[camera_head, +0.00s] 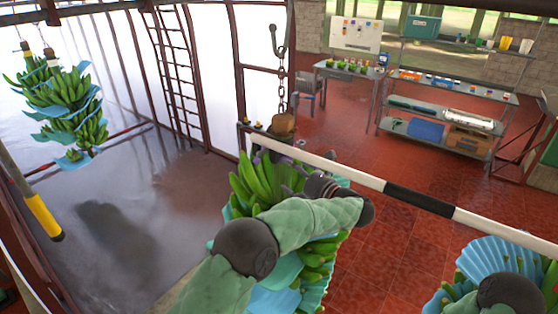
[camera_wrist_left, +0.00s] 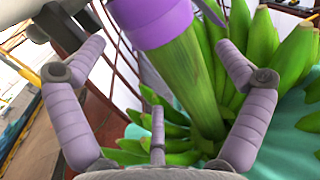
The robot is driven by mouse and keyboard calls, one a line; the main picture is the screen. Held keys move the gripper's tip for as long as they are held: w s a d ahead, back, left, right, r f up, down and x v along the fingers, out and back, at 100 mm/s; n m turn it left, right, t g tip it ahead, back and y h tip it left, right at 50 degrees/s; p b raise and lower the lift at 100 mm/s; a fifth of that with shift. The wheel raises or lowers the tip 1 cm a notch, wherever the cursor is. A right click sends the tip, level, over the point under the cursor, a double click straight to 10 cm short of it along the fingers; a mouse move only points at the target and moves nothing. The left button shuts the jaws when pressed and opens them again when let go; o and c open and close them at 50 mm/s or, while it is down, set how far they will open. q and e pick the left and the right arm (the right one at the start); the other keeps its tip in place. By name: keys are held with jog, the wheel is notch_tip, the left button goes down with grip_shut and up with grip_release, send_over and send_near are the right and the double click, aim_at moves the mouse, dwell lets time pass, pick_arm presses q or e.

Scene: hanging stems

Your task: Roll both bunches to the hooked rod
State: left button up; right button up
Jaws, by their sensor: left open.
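A banana bunch with green fingers and blue sheets (camera_head: 262,180) hangs in the middle of the head view, under a chain with a hook (camera_head: 277,42). My left gripper (camera_head: 272,153) is at its top, partly hidden behind my own arm. In the left wrist view the gripper (camera_wrist_left: 160,50) is open, with its purple fingers on both sides of the green stem (camera_wrist_left: 190,80). A purple band (camera_wrist_left: 150,20) wraps the stem above. A second bunch with blue sheets (camera_head: 500,258) is cut off at the lower right. My right gripper is not visible.
Another bunch (camera_head: 72,110) hangs at the far left. A yellow-ended pole (camera_head: 43,215) leans at the left. Shelves (camera_head: 440,130) and a table (camera_head: 345,72) stand at the back; the red floor between is clear.

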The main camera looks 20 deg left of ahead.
aim_at(286, 167)
pick_arm(q)
jog(key=p+x, duration=0.1)
jog(key=x, duration=0.4)
jog(key=shift+w+a, duration=0.25)
jog(key=shift+a, duration=0.05)
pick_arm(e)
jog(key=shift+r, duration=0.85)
